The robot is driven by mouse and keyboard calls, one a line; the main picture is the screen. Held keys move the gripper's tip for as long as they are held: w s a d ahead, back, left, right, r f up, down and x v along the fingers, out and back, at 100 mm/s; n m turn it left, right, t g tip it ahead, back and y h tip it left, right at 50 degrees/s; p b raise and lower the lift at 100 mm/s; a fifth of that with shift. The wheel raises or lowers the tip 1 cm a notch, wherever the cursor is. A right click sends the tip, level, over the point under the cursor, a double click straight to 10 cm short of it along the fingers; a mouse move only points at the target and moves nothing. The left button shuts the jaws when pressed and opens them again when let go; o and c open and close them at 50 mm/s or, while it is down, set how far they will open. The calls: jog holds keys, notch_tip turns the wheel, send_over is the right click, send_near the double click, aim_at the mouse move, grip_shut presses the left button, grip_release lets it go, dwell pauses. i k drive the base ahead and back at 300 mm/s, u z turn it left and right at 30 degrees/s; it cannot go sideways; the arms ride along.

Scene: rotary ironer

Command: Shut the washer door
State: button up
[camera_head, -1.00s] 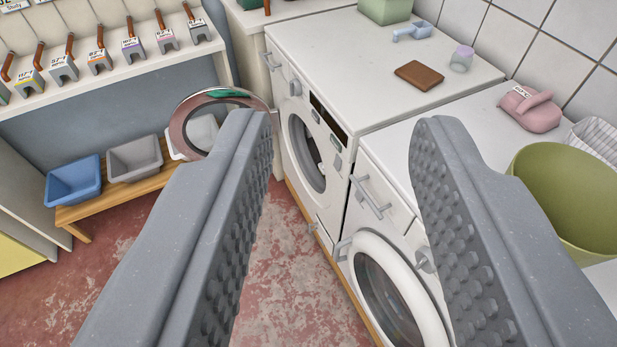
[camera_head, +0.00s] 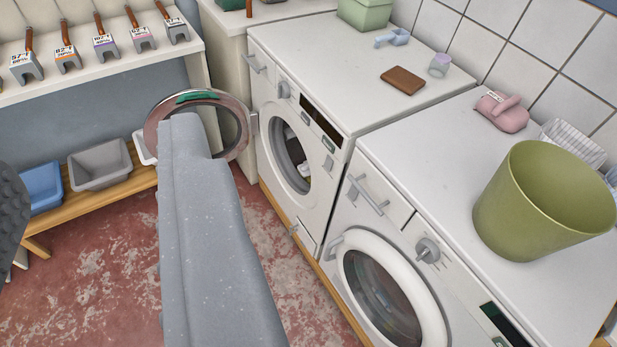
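The washer (camera_head: 345,75) with the open front is the far white machine, its round opening (camera_head: 290,158) showing light cloth inside. Its round door (camera_head: 230,122), a metal-rimmed ring with dark glass, stands swung open to the left on its hinge. My gripper (camera_head: 95,165) is open and empty, with its fingers wide apart. The left finger is mostly cut off at the left edge. The right finger's tip overlaps the door's lower middle in the picture and hides part of it. I cannot tell whether it touches the door.
A second white machine (camera_head: 455,150) stands nearer on the right with its round door (camera_head: 390,285) shut. A green bucket (camera_head: 540,205) stands on top of it. A wooden bench (camera_head: 110,195) with tubs stands behind the fingers at left. The floor in front is clear.

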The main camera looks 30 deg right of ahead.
aim_at(247, 121)
jog(key=u, duration=0.1)
jog(key=i, duration=1)
jog(key=z, duration=0.1)
